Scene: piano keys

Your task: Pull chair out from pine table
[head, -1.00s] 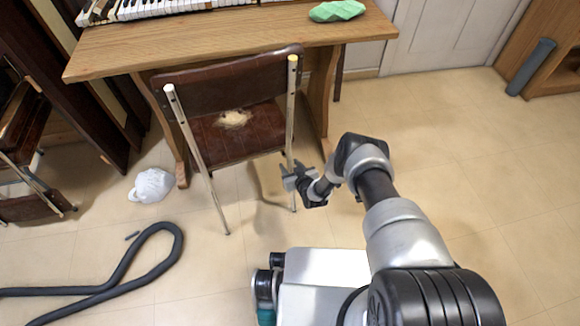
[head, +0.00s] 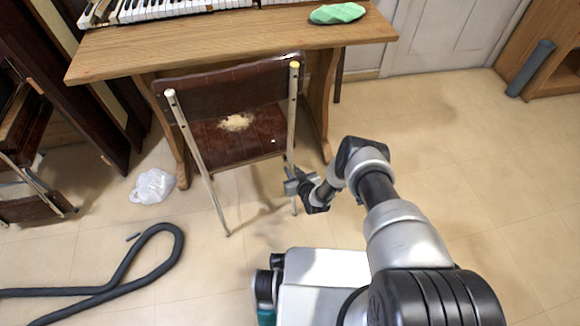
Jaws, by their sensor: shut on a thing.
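The chair (head: 237,137) has a dark brown seat and backrest with metal legs. It stands at the near side of the pine table (head: 225,42), its back towards me and its seat partly under the tabletop. The seat has a pale worn patch. My gripper (head: 292,183) is shut on the chair's right rear leg (head: 291,135), low down below seat height. The fingertips are small in view and partly overlap the leg.
Piano keys (head: 180,8) and a green cloth (head: 337,13) lie on the table. A white bag (head: 152,186) and a dark hose (head: 150,262) lie on the floor at left. A second chair (head: 28,150) stands at far left.

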